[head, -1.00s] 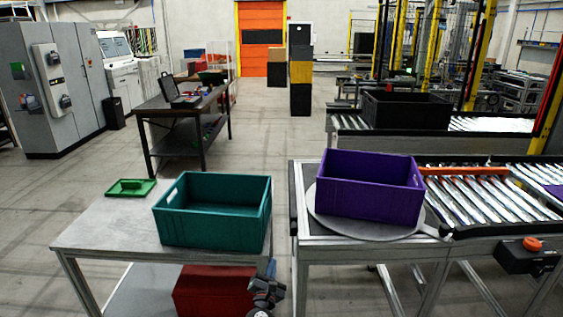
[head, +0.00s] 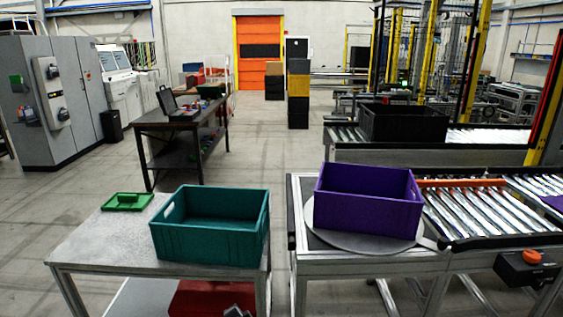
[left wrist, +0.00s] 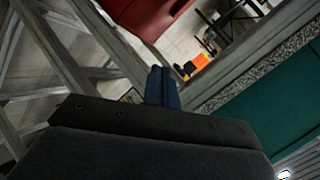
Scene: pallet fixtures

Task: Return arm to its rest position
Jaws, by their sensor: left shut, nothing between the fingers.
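My left gripper (left wrist: 163,86) shows in the left wrist view with its fingers together and nothing between them. It is beside the grey table's metal frame, with a red bin and a teal crate side (left wrist: 275,120) beyond it. In the head view only a small dark part of my arm shows at the bottom edge, below the teal crate (head: 210,242); the gripper itself cannot be made out there. My right gripper is in neither view.
The teal crate and a green tray (head: 127,201) sit on the grey table (head: 95,240). A red bin (head: 212,299) is under it. A purple crate (head: 367,205) stands on a round plate (head: 330,232) beside the roller conveyor (head: 475,212). A narrow gap separates the two tables.

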